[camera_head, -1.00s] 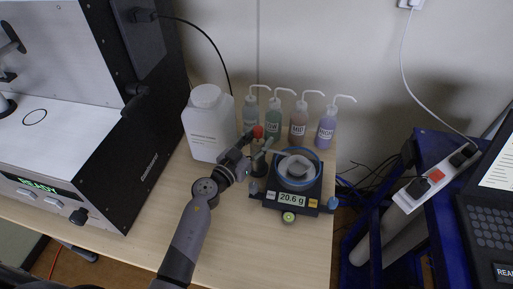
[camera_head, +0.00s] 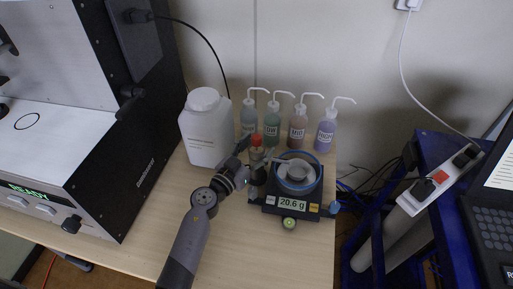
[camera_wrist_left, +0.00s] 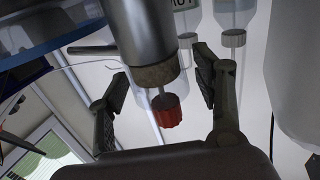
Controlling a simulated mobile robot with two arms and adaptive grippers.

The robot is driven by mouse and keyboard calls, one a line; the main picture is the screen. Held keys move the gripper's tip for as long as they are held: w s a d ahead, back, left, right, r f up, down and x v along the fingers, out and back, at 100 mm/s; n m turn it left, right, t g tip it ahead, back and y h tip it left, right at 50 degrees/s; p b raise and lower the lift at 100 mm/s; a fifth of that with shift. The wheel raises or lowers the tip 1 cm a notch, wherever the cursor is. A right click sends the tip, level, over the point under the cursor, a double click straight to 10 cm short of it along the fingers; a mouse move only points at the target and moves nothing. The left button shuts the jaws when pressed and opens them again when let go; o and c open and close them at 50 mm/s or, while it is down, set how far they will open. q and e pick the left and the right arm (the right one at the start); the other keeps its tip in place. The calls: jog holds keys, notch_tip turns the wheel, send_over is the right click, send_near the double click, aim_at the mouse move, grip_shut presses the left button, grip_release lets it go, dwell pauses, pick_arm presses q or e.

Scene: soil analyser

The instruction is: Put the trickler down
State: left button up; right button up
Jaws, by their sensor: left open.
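The trickler (camera_head: 257,160) is an upright metal cylinder with a red knob on top, and it stands on the table just left of the balance (camera_head: 292,203). A thin tube reaches from it toward the white cup (camera_head: 297,172) on the balance. My left gripper (camera_head: 247,160) is open beside the trickler. In the left wrist view the picture is turned over, and the trickler's metal body (camera_wrist_left: 146,32) and red knob show between the two spread fingers of my left gripper (camera_wrist_left: 158,88), with gaps on both sides. My right gripper is not in view.
A large white bottle (camera_head: 208,128) stands close behind my left gripper. Several wash bottles (camera_head: 272,124) stand behind the balance, which reads 20.6 g. A large analyser (camera_head: 85,150) is at the left. The table front (camera_head: 255,255) is clear.

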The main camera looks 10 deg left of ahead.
pick_arm(q)
jog(key=shift+r, duration=0.25)
jog(key=v, duration=1.2)
jog(key=shift+p, duration=0.35)
jog(key=shift+f, duration=0.15)
jog(key=shift+s, duration=0.1)
